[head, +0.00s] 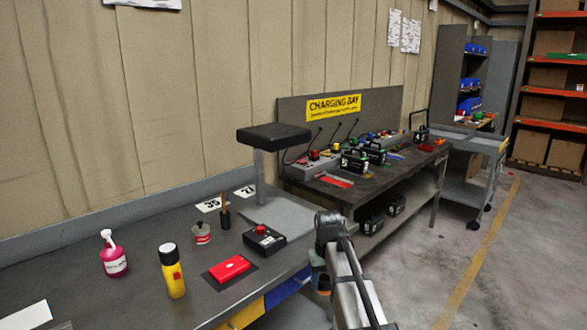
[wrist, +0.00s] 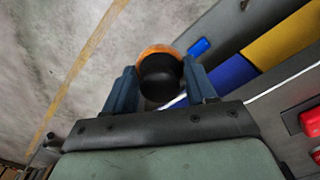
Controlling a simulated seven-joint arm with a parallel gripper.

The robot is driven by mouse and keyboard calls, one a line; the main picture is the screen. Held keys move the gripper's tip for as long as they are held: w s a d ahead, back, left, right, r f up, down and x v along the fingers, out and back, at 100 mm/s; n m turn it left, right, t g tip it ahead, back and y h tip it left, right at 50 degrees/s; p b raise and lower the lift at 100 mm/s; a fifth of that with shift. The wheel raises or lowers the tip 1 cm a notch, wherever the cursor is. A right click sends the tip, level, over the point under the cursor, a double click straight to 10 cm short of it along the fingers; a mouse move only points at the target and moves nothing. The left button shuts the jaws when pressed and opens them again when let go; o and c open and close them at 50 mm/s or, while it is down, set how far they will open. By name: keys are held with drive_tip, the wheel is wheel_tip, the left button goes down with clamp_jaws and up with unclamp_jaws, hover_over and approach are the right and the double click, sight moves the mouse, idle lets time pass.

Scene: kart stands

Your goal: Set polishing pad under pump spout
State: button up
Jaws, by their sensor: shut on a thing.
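My gripper (wrist: 160,84) is shut on a round polishing pad (wrist: 158,66) with a black body and an orange edge, held between its two blue fingers. In the head view my gripper (head: 321,282) is just off the bench's front edge, at the lower middle, and only a little orange of the pad shows.
On the bench (head: 130,303) are a yellow-black flashlight (head: 172,272), a red box (head: 229,268), a small can (head: 201,233), a brush (head: 225,212), a black button box (head: 264,239) and a black-topped stand (head: 273,137). Bare bench surrounds the bottle.

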drive_tip(key=s+d+f+m, duration=0.2)
drive_tip(key=s+d, duration=0.4)
drive_tip(key=d, duration=0.1)
drive_tip(key=s+f, duration=0.6)
drive_tip(key=f, duration=0.2)
drive_tip(key=shift+s+d+f, duration=0.3)
drive_tip(key=shift+s+f, duration=0.1)
